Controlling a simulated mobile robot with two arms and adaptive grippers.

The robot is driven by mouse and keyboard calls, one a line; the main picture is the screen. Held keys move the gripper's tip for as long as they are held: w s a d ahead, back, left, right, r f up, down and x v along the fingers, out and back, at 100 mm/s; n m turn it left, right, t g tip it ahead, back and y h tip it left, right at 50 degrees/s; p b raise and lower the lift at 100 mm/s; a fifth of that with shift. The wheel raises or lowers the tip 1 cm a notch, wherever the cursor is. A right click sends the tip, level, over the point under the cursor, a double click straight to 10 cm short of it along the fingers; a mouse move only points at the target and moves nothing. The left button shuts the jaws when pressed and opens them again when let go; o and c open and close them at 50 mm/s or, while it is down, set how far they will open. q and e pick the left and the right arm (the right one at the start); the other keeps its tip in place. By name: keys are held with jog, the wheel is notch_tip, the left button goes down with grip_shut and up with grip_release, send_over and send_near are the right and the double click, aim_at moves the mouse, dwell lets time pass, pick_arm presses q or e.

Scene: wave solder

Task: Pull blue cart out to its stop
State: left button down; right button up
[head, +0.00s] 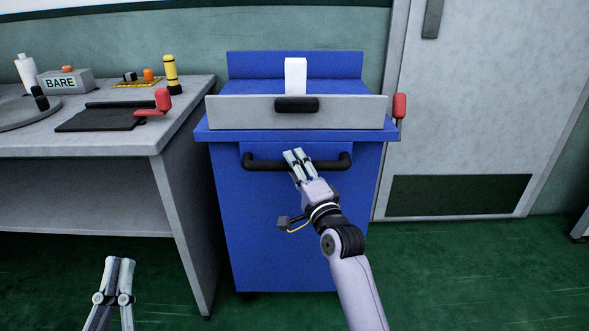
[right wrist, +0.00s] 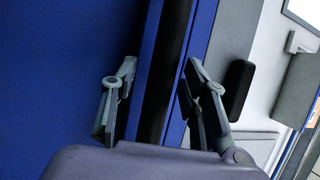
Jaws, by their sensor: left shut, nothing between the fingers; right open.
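The blue cart (head: 265,225) stands in the middle of the head view, beside the workbench. A black bar handle (head: 262,163) runs across the upper part of its front. My right gripper (head: 295,154) is at the middle of that handle, fingers open. In the right wrist view the black handle bar (right wrist: 172,75) passes between the two spread fingers, apart from both as far as I can see. My left gripper (head: 120,262) is shut and empty, low at the left, in front of the bench and away from the cart.
A grey drawer-like front (head: 240,111) with a black pull (head: 297,104) sits on the cart top, with a white block (head: 295,76) behind. The workbench (head: 150,140) is close on the left. A grey door (head: 480,110) is at the right. Green floor (head: 450,270) is clear at right.

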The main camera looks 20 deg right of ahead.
jog(key=shift+w+r, duration=0.1)
jog(key=shift+w, duration=0.4)
jog(key=shift+c, duration=0.5)
grip_shut()
